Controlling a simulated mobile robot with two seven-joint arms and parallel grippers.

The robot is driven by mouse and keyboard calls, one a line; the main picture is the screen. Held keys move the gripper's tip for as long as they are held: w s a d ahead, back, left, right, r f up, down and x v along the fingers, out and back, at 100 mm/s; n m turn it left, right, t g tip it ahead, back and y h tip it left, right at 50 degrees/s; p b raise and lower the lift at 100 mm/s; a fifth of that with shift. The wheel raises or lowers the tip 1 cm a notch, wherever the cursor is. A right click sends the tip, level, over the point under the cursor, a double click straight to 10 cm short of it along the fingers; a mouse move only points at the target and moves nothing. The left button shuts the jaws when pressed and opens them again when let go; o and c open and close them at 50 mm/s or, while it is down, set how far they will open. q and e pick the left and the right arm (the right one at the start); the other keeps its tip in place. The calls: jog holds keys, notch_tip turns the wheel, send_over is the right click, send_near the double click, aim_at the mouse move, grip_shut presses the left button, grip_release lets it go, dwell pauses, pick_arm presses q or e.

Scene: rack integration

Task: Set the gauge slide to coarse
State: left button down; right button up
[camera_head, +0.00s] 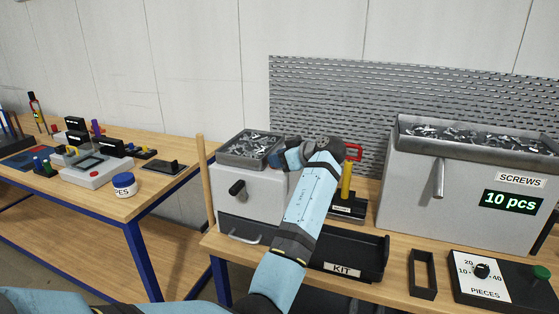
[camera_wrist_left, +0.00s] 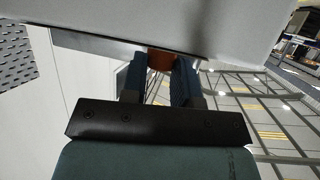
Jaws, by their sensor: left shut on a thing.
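A grey hopper box (camera_head: 248,190) with a tray of small metal parts on top and a black knob on its front stands on the right bench. My left gripper (camera_head: 282,158) reaches to the upper right side of this box. In the left wrist view my left gripper (camera_wrist_left: 160,78) is shut on an orange piece (camera_wrist_left: 160,60) at the edge of a pale grey surface (camera_wrist_left: 170,22). This piece may be the gauge slide; no coarse or fine marking shows. The fingers and arm hide it in the head view. My right gripper is not in view.
A black KIT tray (camera_head: 365,260) lies before the box. A yellow cylinder (camera_head: 346,182) and a red handle (camera_head: 353,152) stand right of my arm. A large SCREWS dispenser (camera_head: 440,205) and a PIECES dial panel (camera_head: 485,280) are farther right. Another bench (camera_head: 140,200) is at left.

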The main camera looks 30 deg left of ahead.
pick_arm(q)
jog(key=c, duration=1.1)
grip_release()
jog(key=shift+s+f, duration=0.1)
jog(key=shift+f, duration=0.05)
jog(key=shift+c, duration=0.2)
jog(key=shift+o, duration=1.4)
jog(key=shift+s, duration=0.15)
jog(key=shift+d+r, duration=0.2)
jog(key=b+v, duration=0.2)
jog(key=v, duration=1.1)
jog(key=shift+d+r, duration=0.15)
